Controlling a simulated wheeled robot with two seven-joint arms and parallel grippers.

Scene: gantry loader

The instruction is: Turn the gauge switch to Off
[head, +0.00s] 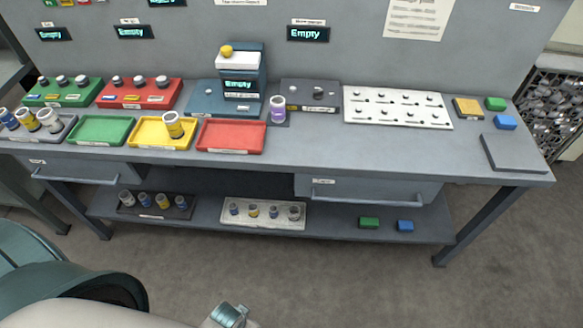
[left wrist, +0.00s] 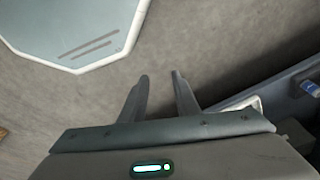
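A dark grey panel (head: 297,88) on the bench carries a small round knob (head: 319,92) and a label strip (head: 319,109). It looks like the gauge switch unit, but the label and knob position are too small to read. My left gripper (left wrist: 160,75) shows in the left wrist view with its two fingers apart and nothing between them. It is over the floor, away from the bench top. My right gripper is not seen in either view.
A purple-banded cylinder (head: 278,110) stands left of the panel. A white board with pegs (head: 397,122) lies to its right. A blue-grey machine (head: 238,90), coloured trays such as the red tray (head: 232,149), and a drawer handle (head: 366,198) are nearby. The floor before the bench is clear.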

